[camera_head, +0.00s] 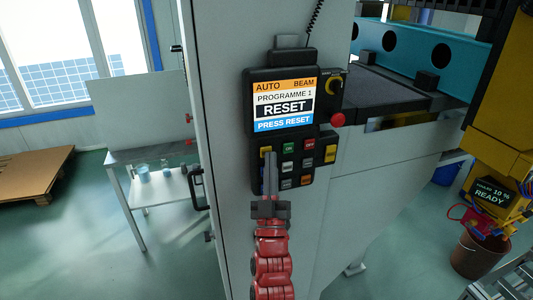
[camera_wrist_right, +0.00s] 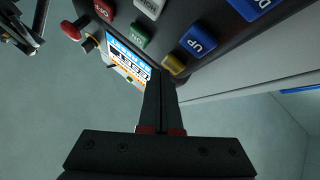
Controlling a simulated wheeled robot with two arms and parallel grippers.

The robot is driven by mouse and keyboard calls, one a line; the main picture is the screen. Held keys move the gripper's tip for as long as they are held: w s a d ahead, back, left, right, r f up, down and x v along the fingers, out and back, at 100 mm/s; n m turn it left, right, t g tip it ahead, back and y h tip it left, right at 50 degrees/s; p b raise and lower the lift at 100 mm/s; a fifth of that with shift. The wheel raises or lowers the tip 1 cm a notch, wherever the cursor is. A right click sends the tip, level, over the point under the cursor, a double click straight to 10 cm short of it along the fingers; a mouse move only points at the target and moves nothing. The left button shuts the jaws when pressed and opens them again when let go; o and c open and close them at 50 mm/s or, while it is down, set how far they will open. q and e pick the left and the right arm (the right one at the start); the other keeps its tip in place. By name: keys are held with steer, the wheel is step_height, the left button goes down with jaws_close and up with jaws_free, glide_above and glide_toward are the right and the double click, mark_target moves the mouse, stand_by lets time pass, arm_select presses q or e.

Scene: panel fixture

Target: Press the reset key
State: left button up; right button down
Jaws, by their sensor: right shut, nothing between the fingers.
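The dark control panel (camera_head: 253,165) on the grey cabinet has a screen (camera_head: 284,103) reading "RESET" and "PRESS RESET". Below it is a keypad of coloured keys. My right gripper (camera_head: 270,157) is shut and empty, its fingertips over the keypad's upper left. A yellow key (camera_head: 263,150) shows partly behind the fingertips; it also shows in the right wrist view (camera_wrist_right: 174,66), just beyond the tips (camera_wrist_right: 161,75). I cannot read its label or tell whether the tips touch it. No key's label legibly reads reset. My left gripper is not in view.
Nearby are a green key (camera_head: 289,148), a red key (camera_head: 309,143) and a blue UP key (camera_wrist_right: 198,40). A red knob (camera_head: 337,119) and a yellow ring switch (camera_head: 332,86) stick out on the panel's right. A black handle (camera_head: 198,188) is at the cabinet's left edge.

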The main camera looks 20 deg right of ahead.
steer(key=shift+w+b, duration=0.4)
steer(key=shift+b, duration=0.05)
stand_by(0.4)
steer(key=shift+s, duration=0.8)
steer(key=shift+s, duration=0.1)
steer(key=s, duration=0.5)
steer(key=shift+d+p, duration=0.1)
steer(key=shift+p, duration=0.25)
steer(key=shift+f, duration=0.1)
stand_by(0.4)
